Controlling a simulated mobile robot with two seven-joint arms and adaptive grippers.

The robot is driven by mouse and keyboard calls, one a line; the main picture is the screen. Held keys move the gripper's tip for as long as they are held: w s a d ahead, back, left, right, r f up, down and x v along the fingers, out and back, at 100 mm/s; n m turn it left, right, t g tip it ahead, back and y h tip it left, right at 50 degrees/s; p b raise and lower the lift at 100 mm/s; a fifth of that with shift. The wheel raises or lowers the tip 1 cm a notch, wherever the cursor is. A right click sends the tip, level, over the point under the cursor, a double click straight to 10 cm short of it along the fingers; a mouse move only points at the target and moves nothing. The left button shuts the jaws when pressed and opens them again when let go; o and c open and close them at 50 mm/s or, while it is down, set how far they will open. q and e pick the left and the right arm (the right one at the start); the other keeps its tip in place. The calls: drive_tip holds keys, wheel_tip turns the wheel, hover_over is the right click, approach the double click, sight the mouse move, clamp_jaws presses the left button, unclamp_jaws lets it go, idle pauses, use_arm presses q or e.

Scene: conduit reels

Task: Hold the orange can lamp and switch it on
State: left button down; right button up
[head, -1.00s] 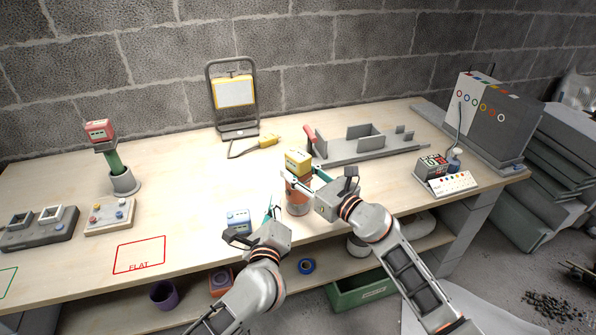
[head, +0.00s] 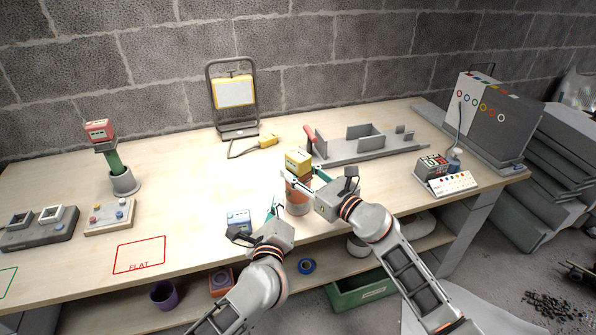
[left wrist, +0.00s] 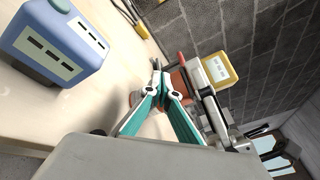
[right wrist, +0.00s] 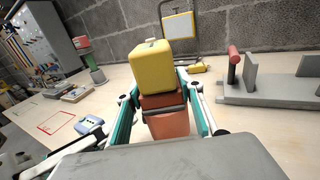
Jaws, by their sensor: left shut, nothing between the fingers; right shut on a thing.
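The orange can lamp (head: 298,204) stands near the front edge of the bench, with a yellow box-shaped piece (head: 298,162) above it. In the right wrist view the orange body (right wrist: 168,123) sits between my fingers, below the yellow piece (right wrist: 151,68). My right gripper (head: 301,178) is shut around the can's upper part. My left gripper (head: 275,210) is shut and empty, left of the can and apart from it in the head view. Its closed tips (left wrist: 156,66) show in front of the can in the left wrist view. I cannot make out a switch or whether the lamp is lit.
A blue box (head: 238,219) stands close left of my left gripper. A grey tray with a red handle (head: 365,148) lies behind right. A yellow handset (head: 267,141) lies behind the can. The red FLAT outline (head: 140,255) is clear.

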use_arm(q)
drive_tip(key=shift+w+d, duration=0.1)
idle(0.6)
drive_tip(key=shift+w+d, duration=0.2)
drive_tip(key=shift+d, duration=0.15)
idle(0.4)
drive_tip(key=shift+s+a, duration=0.3)
drive_tip(key=shift+a, duration=0.15)
drive_tip(key=shift+s+a, duration=2)
drive_tip(key=shift+a, duration=0.25)
